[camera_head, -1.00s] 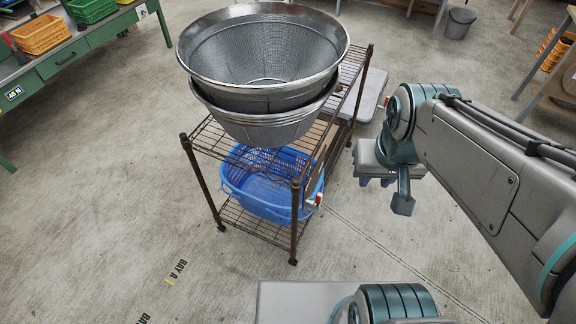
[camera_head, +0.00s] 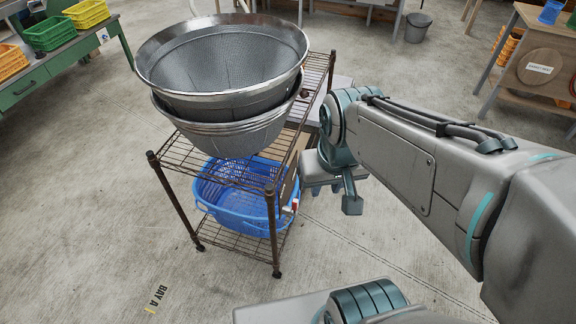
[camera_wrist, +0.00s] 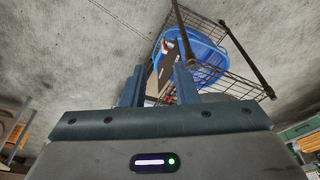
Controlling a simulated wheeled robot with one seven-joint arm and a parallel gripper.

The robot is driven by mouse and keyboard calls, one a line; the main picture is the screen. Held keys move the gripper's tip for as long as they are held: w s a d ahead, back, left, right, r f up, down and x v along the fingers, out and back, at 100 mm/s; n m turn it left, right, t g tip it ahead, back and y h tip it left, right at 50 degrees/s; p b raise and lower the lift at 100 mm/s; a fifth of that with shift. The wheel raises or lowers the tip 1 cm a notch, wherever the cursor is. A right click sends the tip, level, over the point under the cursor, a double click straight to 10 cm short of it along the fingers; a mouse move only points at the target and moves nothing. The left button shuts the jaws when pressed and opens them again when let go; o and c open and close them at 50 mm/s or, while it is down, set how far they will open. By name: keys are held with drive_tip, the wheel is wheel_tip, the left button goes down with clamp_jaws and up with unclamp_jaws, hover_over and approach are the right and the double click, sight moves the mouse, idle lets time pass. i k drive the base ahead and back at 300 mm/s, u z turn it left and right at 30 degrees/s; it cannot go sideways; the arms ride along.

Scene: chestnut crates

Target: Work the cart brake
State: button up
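The cart (camera_head: 270,222) is a dark brown wire rack with two shelves, standing on small casters. A small red and white part (camera_head: 291,205) shows at its right side, beside the blue basket; I cannot tell for sure that it is the brake. In the wrist view, red and white bits (camera_wrist: 167,47) show at the cart's end. My gripper (camera_wrist: 157,70) is open, its two fingers apart with nothing held between them. In the head view my gripper (camera_head: 346,190) hangs just right of the cart, seemingly apart from it.
Nested metal mesh bowls (camera_head: 225,125) sit on the cart's top shelf and a blue basket (camera_head: 225,205) on its lower one. A green bench (camera_head: 85,55) with crates stands at left, a wooden table (camera_head: 530,60) at right. The floor in front is clear.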

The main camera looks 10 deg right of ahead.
sight(295, 202)
drive_tip(key=k, duration=1.3)
drive_tip(key=z, duration=0.8)
drive_tip(key=i, duration=1.45)
drive_tip(key=u, duration=0.55)
